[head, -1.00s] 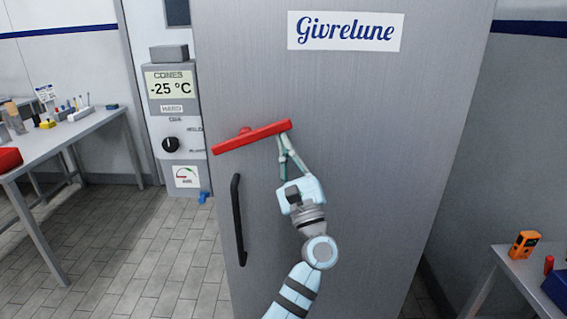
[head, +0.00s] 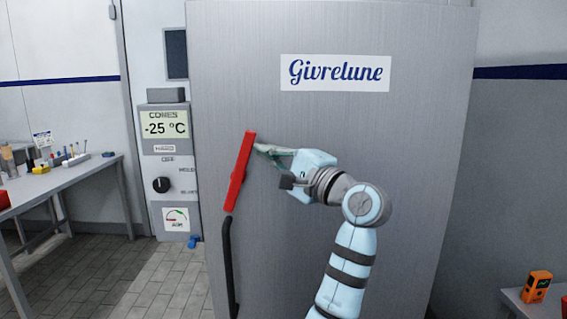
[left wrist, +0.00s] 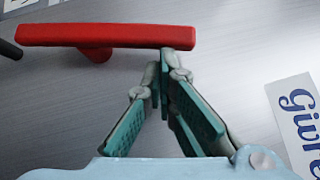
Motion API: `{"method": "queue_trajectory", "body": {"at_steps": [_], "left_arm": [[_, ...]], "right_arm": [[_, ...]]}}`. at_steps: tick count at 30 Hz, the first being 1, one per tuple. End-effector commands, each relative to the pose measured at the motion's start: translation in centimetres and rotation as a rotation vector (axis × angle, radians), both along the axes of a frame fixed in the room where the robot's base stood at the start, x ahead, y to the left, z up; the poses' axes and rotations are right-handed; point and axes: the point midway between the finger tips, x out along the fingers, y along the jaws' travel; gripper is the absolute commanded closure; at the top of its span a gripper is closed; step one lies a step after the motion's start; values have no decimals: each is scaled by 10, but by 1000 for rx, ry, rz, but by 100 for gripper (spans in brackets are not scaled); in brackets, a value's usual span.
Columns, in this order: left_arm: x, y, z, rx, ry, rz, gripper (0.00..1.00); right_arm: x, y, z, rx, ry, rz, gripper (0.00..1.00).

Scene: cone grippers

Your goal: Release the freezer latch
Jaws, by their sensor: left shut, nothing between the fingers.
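The red latch handle (head: 240,171) on the grey freezer door (head: 400,140) stands steep, close to upright, its top leaning a little right. My left gripper (head: 259,148) is shut and empty, its fingertips at the right side of the latch's upper part. In the left wrist view the latch (left wrist: 100,36) lies across the top, with its round pivot boss below it. The fingertips (left wrist: 166,56) meet at the latch's right end and appear to touch it. My right gripper is not in view.
A black door handle (head: 228,265) is below the latch. A control panel (head: 167,160) reading -25 °C stands left of the door. A table with small items (head: 75,173) is at the left. An orange device (head: 537,287) sits on a table at the right.

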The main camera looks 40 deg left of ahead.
Motion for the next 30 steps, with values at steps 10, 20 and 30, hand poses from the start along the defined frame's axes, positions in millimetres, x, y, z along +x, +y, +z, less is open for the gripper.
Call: {"method": "queue_trajectory", "body": {"at_steps": [10,20,30], "left_arm": [[-6,6,8,-90,-83,2,100],[-6,6,9,-101,-93,1,100],[-4,3,7,-102,-91,3,100]], "right_arm": [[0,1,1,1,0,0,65],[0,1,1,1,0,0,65],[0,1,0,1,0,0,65]]}}
